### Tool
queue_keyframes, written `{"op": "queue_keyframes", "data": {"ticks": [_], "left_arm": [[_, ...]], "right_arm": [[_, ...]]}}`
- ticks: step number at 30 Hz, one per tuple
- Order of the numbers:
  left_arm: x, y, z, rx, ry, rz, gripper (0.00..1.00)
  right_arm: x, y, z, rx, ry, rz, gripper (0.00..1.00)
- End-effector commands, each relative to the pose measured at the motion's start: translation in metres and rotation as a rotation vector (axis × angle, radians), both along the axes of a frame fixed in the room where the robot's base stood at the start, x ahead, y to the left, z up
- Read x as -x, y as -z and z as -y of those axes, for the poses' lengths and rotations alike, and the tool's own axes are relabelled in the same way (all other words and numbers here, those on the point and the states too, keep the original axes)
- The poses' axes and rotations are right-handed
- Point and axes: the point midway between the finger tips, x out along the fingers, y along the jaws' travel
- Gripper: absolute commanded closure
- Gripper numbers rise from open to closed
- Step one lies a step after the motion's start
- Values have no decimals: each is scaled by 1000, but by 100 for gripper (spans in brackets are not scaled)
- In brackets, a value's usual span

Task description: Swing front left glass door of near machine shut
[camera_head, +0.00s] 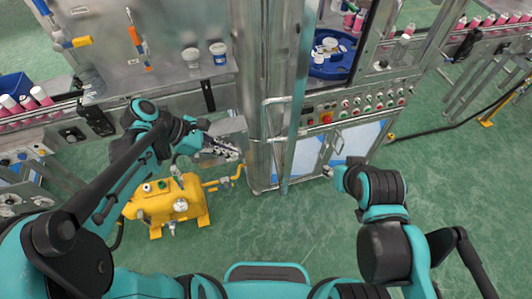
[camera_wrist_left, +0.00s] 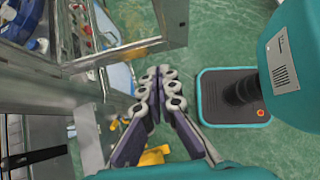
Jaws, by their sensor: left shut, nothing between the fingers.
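The near machine is a tall metal cabinet with a button panel (camera_head: 350,108). A metal-framed glass door (camera_head: 281,60) stands out from its front left side, seen nearly edge-on, so it looks open. A bar handle (camera_head: 266,122) shows low on its frame. My left gripper (camera_head: 236,152) is shut and empty, just left of the door's lower end. In the left wrist view, my left gripper (camera_wrist_left: 160,88) is below the metal door frame (camera_wrist_left: 125,52), with a visible gap. My right wrist is in front of the lower cabinet; its fingers cannot be made out.
A yellow tank unit (camera_head: 168,203) stands on the floor below my left arm. A bench with two small tubs (camera_head: 218,50) lies to the left. Inside the machine is a blue turntable (camera_head: 330,67). Green floor is free in front.

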Motion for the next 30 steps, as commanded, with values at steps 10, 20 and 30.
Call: {"op": "queue_keyframes", "data": {"ticks": [10, 20, 30], "left_arm": [[-6, 31, 30, 18, -11, -24, 100], [-14, 71, 81, 18, -11, -22, 100], [-20, 69, 109, 18, -15, -22, 100]], "right_arm": [[0, 10, 0, 0, 0, 0, 60], [0, 22, 0, 0, 0, 0, 60], [0, 22, 0, 0, 0, 0, 60]]}}
